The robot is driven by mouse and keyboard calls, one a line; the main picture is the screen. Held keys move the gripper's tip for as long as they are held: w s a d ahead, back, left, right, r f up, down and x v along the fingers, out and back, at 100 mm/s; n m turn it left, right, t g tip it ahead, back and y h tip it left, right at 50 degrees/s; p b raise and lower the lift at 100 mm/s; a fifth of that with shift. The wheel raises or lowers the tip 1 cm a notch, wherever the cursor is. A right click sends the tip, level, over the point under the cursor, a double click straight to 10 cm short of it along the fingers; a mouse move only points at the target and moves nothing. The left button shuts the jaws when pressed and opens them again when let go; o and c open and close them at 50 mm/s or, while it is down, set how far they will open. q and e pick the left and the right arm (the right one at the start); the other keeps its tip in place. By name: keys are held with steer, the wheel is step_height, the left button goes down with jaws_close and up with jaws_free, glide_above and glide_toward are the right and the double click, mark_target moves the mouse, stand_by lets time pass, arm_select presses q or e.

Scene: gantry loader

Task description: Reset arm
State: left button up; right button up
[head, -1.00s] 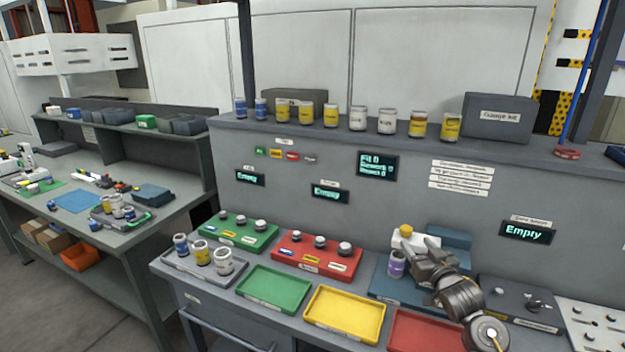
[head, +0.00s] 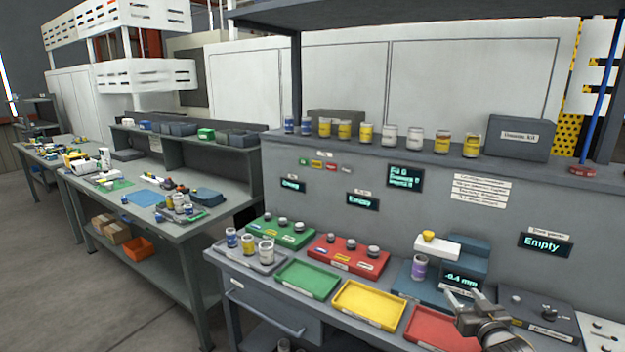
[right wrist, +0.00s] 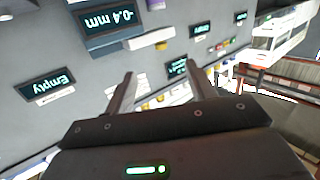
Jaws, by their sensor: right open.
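My right gripper (head: 466,304) is open and empty in the head view, above the front right of the bench. It is in front of and below a blue gauge block with a lit display reading "-0.4 mm" (head: 461,278). A purple-labelled jar (head: 419,267) stands at the gauge, left of the display and apart from my fingers. A yellow-topped white piece (head: 437,245) sits above the jar. In the right wrist view my two fingers (right wrist: 160,90) are spread with nothing between them. My left gripper does not show.
A red tray (head: 434,328), a yellow tray (head: 368,303) and a green tray (head: 307,279) lie empty along the bench front. A grey tray (head: 282,262) holds several jars. More jars line the shelf above. A dark fixture (head: 540,314) is at the right.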

steer(key=s+a+f+g, duration=0.3)
steer(key=s+a+f, duration=0.1)
steer(key=s+f, duration=0.4)
steer(key=s+a+f+g, duration=0.4)
steer(key=s+f, duration=0.3)
steer(key=s, duration=0.2)
steer(key=s+a+f+n+g, duration=0.1)
steer(key=s+a+f+g, duration=0.15)
steer(key=s, duration=0.95)
steer(key=s+a+f+n+g, duration=0.1)
steer(key=s+a+g, duration=0.3)
steer(key=s, duration=0.8)
step_height(320, 180, down, 26)
steer(key=g, duration=0.1)
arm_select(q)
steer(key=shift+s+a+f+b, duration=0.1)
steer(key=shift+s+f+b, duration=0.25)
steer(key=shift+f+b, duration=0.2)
arm_select(e)
steer(key=s+d+f+g, duration=0.1)
steer(key=s+d+f, duration=0.2)
steer(key=s+f, duration=1.4)
steer(key=shift+d, duration=0.2)
steer(key=shift+s+g, duration=0.1)
steer(key=shift+g, duration=0.15)
